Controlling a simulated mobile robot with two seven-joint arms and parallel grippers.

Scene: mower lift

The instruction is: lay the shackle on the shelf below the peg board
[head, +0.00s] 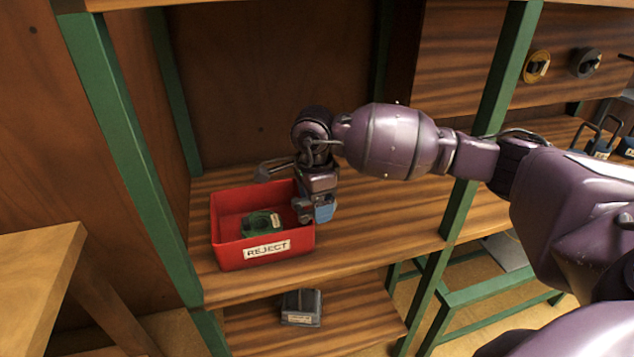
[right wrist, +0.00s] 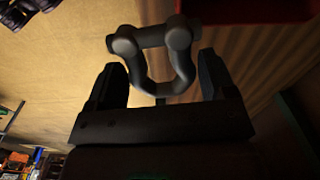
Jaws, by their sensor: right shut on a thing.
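The shackle (right wrist: 165,85) is dark grey and U-shaped, with a pin across its far end. It sits between the fingers of my right gripper (right wrist: 160,72) in the right wrist view, and the gripper is shut on it. In the head view that hand is beside the red bin, at its right end; I cannot clearly make out the shackle there. A wooden panel (head: 460,80) at the upper right, with round things hung on it, looks like the peg board. The wooden shelf (head: 541,130) below it is partly hidden by my arm. My left gripper is not in view.
The red bin (head: 226,256) marked REJECT holds a green part (head: 258,222) and stands on the near shelf (head: 390,228). A dark block (head: 302,307) lies on the lower shelf. A green post (head: 500,75) stands between the two bays. Padlock-like things (head: 600,146) stand at the far right.

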